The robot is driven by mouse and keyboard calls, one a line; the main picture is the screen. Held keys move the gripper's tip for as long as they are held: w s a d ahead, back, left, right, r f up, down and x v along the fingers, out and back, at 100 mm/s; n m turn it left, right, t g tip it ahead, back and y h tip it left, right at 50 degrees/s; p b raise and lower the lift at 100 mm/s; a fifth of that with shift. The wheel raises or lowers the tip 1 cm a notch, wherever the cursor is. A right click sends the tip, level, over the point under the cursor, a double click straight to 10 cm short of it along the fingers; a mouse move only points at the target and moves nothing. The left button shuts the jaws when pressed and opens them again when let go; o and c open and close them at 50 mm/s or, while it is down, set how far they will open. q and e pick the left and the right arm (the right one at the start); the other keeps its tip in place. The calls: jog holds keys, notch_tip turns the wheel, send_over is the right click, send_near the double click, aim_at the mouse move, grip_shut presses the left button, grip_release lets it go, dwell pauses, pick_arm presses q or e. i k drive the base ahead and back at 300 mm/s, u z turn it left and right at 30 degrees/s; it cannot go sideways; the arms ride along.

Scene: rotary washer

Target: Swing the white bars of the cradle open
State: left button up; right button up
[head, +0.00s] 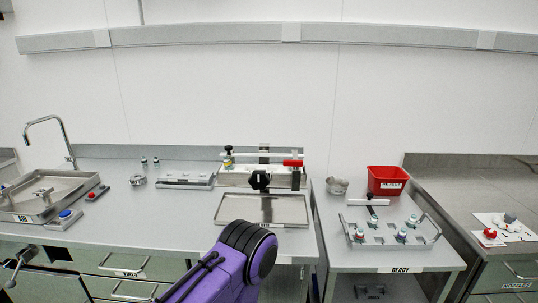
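The cradle (240,180) stands at the back of the middle counter. A long white bar (262,154) runs level across its top, and the bar appears closed across it. A small dark-capped bottle (228,160) is at its left end. A red part (293,163) is at its right end, and a black knob (260,180) is on its front. Small details of the hinges are too small to tell. A purple arm link of mine with a black joint rises from the bottom, in front of the counter and below the cradle.
A shallow metal tray (262,222) lies in front of the cradle. A sink (30,205) with a tap is at the left, with red and blue buttons nearby.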

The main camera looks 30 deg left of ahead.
aim_at(229, 148)
jog(key=u, duration=0.5)
jog(key=k, duration=1.2)
jog(key=u, duration=1.25)
jog(key=i, duration=0.8)
jog(key=z, duration=0.55)
jog(key=i, duration=0.6)
jog(key=z, duration=0.6)
